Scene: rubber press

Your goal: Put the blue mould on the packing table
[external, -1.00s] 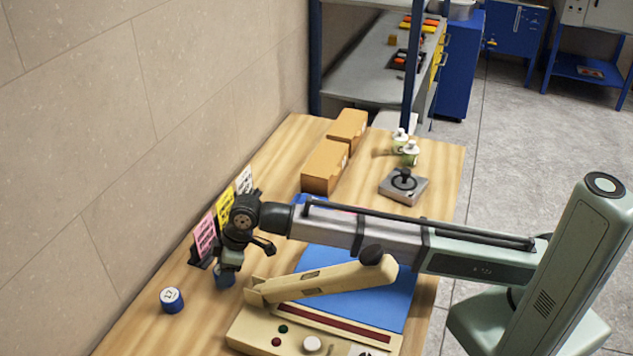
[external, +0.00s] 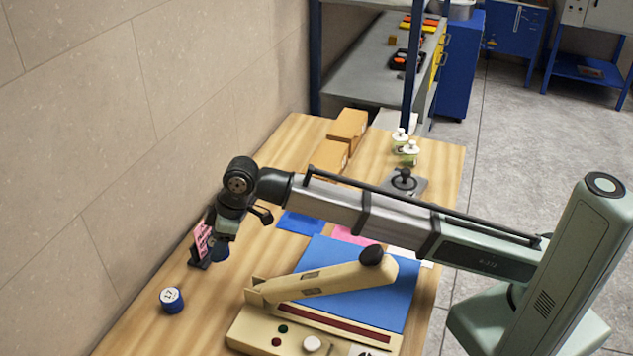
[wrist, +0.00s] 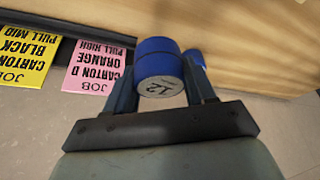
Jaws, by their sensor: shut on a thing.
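A short blue cylinder (wrist: 158,70) with a pale, numbered end sits between the two fingers of my gripper (wrist: 163,92) in the wrist view. My gripper (external: 222,246) is shut on this blue mould and holds it above the wooden table (external: 215,312), beside the pink job card. In the external view its blue body (external: 221,253) shows below the fingers. A second blue cylinder (external: 171,300) with a white numbered top stands on the table to the left. It shows partly behind a finger in the wrist view (wrist: 195,57). I cannot tell which table is the packing table.
A cream lever press (external: 325,284) and a blue mat (external: 385,305) lie to the right of my gripper. Job cards (external: 203,240) stand along the wall. Cartons (external: 347,127), bottles (external: 411,152) and a grey device (external: 405,183) are farther back. A shelf (external: 370,80) stands beyond.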

